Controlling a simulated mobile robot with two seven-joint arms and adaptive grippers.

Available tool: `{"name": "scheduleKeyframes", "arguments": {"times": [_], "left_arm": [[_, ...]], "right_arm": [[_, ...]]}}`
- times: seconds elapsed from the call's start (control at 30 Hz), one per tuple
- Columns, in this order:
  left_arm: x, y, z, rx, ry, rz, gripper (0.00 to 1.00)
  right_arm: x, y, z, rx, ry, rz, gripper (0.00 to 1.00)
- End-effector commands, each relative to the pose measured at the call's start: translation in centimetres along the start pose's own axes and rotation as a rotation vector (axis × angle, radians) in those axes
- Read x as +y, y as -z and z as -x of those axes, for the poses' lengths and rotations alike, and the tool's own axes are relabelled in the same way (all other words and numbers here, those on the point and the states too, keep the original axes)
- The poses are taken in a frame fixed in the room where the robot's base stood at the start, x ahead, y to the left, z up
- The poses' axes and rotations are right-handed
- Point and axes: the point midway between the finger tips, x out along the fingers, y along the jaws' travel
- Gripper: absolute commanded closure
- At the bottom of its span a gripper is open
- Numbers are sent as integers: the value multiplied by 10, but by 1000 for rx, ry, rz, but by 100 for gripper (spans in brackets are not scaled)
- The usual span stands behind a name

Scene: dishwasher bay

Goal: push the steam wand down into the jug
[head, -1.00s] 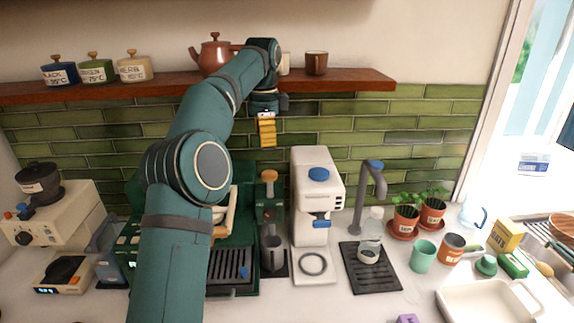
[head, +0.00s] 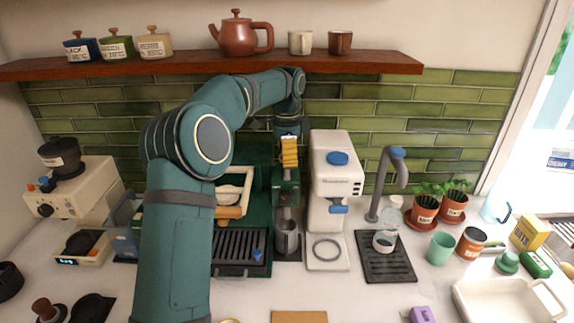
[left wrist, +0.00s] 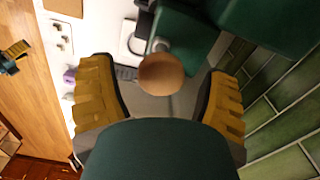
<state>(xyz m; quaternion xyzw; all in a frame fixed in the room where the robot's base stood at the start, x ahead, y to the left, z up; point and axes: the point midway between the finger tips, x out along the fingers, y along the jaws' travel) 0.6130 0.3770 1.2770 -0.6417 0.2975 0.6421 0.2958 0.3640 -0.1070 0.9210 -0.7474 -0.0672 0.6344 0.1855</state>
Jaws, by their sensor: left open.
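The steam wand unit (head: 286,190) is a dark green upright housing against the tiled wall. The grey metal jug (head: 287,239) stands upright at its foot; the wand's tip cannot be made out there. My left gripper (head: 289,152), with yellow fingers, points down just above the unit and hides its top in the head view. In the left wrist view a round wooden knob (left wrist: 161,73) lies between the open yellow fingers (left wrist: 165,100), with gaps on both sides. What looks like my right gripper (left wrist: 13,55) shows small at the left edge of that view.
The white machine (head: 335,175) stands close on the right, and a dark drip tray (head: 238,248) on the left. The wooden shelf (head: 215,63) with a teapot (head: 241,36) and cups runs above the arm. A grey tap (head: 393,180) stands further right.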

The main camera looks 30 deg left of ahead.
Motion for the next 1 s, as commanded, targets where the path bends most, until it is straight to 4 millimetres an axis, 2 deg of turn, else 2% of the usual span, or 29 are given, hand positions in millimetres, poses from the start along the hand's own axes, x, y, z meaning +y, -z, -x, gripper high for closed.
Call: {"name": "scheduleKeyframes", "arguments": {"times": [0.03,0.2,0.57,0.7,0.77,0.8,1.0], "left_arm": [[0,0,-8,-1,-1,0,23],[0,0,-21,0,-1,0,23],[0,0,-24,0,0,0,22],[0,0,-24,0,0,0,72],[0,0,-24,0,0,0,93],[0,0,-24,0,0,0,100],[0,0,-23,1,2,0,100]], "right_arm": [[0,0,-1,0,0,0,15],[1,0,-2,0,0,-1,15],[1,0,-2,0,0,0,15],[1,0,-2,0,0,0,15],[1,0,-2,0,0,0,15],[1,0,-2,0,0,0,15],[1,0,-2,1,0,-1,15]]}}
